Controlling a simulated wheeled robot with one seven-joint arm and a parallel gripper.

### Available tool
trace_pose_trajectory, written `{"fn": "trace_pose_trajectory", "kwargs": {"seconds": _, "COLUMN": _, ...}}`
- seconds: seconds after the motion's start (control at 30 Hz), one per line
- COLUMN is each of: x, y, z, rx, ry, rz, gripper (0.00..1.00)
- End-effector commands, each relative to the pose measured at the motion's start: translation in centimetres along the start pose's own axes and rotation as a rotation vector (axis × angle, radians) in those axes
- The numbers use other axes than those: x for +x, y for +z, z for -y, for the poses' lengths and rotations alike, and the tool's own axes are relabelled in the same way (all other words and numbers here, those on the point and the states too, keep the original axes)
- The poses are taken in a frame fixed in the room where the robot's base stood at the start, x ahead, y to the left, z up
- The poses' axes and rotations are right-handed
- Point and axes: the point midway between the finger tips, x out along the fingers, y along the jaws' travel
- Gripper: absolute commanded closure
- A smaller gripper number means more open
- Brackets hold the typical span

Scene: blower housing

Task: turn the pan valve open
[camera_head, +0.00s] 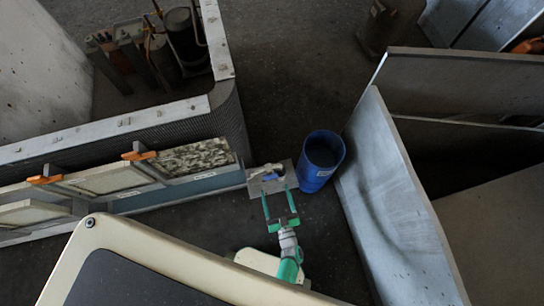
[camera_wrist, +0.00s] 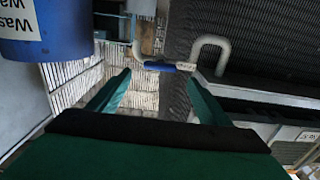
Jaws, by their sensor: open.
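The pan valve shows as a small blue handle (camera_head: 270,177) at the metal pan (camera_head: 256,188), just left of the blue barrel. In the wrist view the blue handle (camera_wrist: 160,67) lies nearly level across the picture, between a pale pipe on its left and a hooked pale pipe on its right. My gripper (camera_head: 278,191) is open, with its green fingers pointing at the valve. In the wrist view my gripper (camera_wrist: 158,75) has one finger on each side, with the handle just past the tips and nothing held. Contact cannot be told.
A blue barrel (camera_head: 320,160) stands close to the right of my gripper; it also shows in the wrist view (camera_wrist: 45,30). Large grey panels (camera_head: 395,195) lean further right. The housing with filter panels (camera_head: 105,180) and orange clips is left. Dark floor (camera_head: 285,85) is open behind.

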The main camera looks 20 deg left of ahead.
Motion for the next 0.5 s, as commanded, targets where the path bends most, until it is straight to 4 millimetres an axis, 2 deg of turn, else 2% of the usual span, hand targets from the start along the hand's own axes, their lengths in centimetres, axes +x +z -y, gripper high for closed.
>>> {"fn": "trace_pose_trajectory", "kwargs": {"seconds": 0.03, "x": 1.1, "y": -0.1, "z": -0.1, "rx": 0.000, "ry": 0.000, "rz": -0.003, "gripper": 0.28}}
{"fn": "trace_pose_trajectory", "kwargs": {"seconds": 0.2, "x": 3.7, "y": 0.0, "z": -0.1, "rx": 0.000, "ry": 0.001, "rz": -0.001, "gripper": 0.28}}
{"fn": "trace_pose_trajectory", "kwargs": {"seconds": 0.33, "x": 5.2, "y": 0.0, "z": 0.0, "rx": 0.000, "ry": 0.001, "rz": -0.001, "gripper": 0.28}}
{"fn": "trace_pose_trajectory", "kwargs": {"seconds": 0.5, "x": 6.0, "y": 0.0, "z": 0.0, "rx": 0.000, "ry": 0.001, "rz": 0.001, "gripper": 0.28}}
